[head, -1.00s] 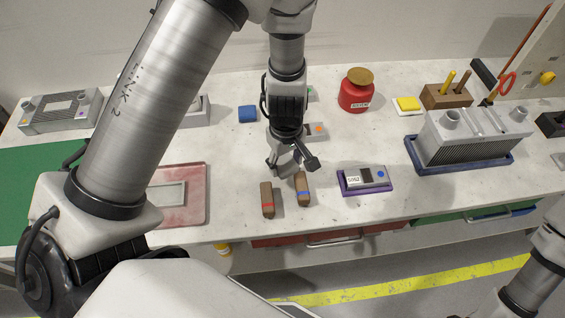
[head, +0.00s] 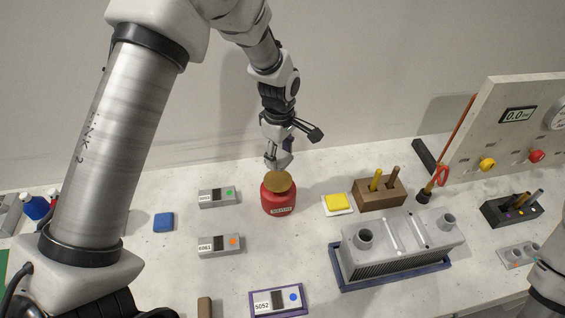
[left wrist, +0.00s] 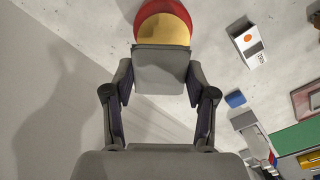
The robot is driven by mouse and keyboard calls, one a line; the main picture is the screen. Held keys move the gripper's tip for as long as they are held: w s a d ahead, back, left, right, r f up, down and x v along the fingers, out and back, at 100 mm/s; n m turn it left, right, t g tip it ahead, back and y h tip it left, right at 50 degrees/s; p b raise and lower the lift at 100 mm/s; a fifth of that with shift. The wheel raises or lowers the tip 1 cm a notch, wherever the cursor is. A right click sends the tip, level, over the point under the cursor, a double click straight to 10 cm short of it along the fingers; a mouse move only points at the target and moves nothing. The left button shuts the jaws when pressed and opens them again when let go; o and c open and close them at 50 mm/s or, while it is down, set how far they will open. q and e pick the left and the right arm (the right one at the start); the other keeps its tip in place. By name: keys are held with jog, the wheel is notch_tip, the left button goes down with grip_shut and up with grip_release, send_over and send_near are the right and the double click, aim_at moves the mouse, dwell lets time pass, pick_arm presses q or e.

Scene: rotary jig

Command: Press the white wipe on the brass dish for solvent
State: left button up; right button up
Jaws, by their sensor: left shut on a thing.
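The brass dish (head: 285,184) is the round gold top of a red solvent can (head: 279,203) on the bench. My left gripper (head: 278,158) is directly above the dish, pointing down. It is shut on a folded pad, seemingly the white wipe (left wrist: 165,70), which looks grey in shade between the fingers. In the left wrist view the wipe covers part of the dish (left wrist: 163,29). The wipe's lower end is at or just above the dish; I cannot tell whether they touch. My right gripper is out of view.
A yellow pad (head: 337,201) and a wooden holder (head: 380,193) stand right of the can. Grey labelled units (head: 217,197) lie to its left, with a blue block (head: 163,222). A large finned block (head: 400,245) sits front right. The wall is close behind.

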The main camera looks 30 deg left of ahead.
aim_at(278, 180)
pick_arm(q)
jog(key=shift+s+a+f+b, duration=0.1)
jog(key=shift+s+f+b, duration=0.05)
jog(key=shift+s+b, duration=0.15)
jog(key=f+b, duration=0.4)
jog(key=f, duration=0.1)
jog(key=shift+w+f+b, duration=0.15)
jog(key=shift+w+b, duration=0.05)
jog(key=shift+b, duration=0.15)
jog(key=shift+f, duration=0.15)
jog(key=shift+s, duration=0.25)
jog(key=shift+w, duration=0.1)
jog(key=shift+f+b, duration=0.6)
jog(key=shift+f, duration=0.4)
dwell(0.5)
dwell(0.7)
notch_tip(278, 180, up, 7)
jog(key=p, duration=0.6)
jog(key=shift+r, duration=0.1)
